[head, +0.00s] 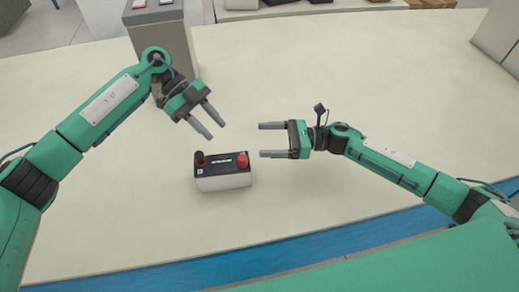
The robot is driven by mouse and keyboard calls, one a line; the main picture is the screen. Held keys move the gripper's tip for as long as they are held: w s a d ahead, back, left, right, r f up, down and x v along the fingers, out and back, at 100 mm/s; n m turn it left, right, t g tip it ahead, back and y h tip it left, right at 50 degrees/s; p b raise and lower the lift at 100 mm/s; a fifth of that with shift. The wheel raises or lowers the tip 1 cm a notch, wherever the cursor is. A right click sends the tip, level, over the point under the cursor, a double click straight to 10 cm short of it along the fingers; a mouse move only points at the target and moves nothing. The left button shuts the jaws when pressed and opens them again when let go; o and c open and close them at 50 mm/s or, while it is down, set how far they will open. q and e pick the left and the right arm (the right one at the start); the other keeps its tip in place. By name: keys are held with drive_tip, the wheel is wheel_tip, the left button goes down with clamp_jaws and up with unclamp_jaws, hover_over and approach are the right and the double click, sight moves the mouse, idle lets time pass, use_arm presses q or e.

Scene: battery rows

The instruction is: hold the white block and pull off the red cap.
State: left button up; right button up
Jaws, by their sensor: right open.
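The white block (224,182) is a battery with a black top, standing upright on the pale tabletop. The red cap (242,160) sits on its top at the right, and a black cap (199,158) sits at the left. My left gripper (216,122) is above and behind the block, fingers apart and empty, pointing down to the right. My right gripper (262,140) is to the right of the block, fingers apart and empty, pointing left. Neither gripper touches the block or the red cap.
A grey box-like unit (168,45) stands behind my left gripper. Grey blocks (500,38) stand at the far right edge. The blue table edge (170,267) runs along the front. The tabletop around the block is mostly clear.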

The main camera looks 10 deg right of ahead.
drive_tip(key=s+a+n+g, duration=0.2)
drive_tip(key=s+a, duration=0.1)
approach(233, 171)
drive_tip(key=w+a+f, duration=0.2)
drive_tip(key=f, duration=0.1)
drive_tip(key=w+a+f, duration=0.1)
drive_tip(key=f, duration=0.1)
drive_tip(key=shift+w, duration=0.2)
drive_tip(key=a, duration=0.7)
drive_tip(key=shift+w+r, duration=0.1)
drive_tip(key=shift+w, duration=0.15)
drive_tip(key=shift+c, duration=0.3)
clamp_jaws()
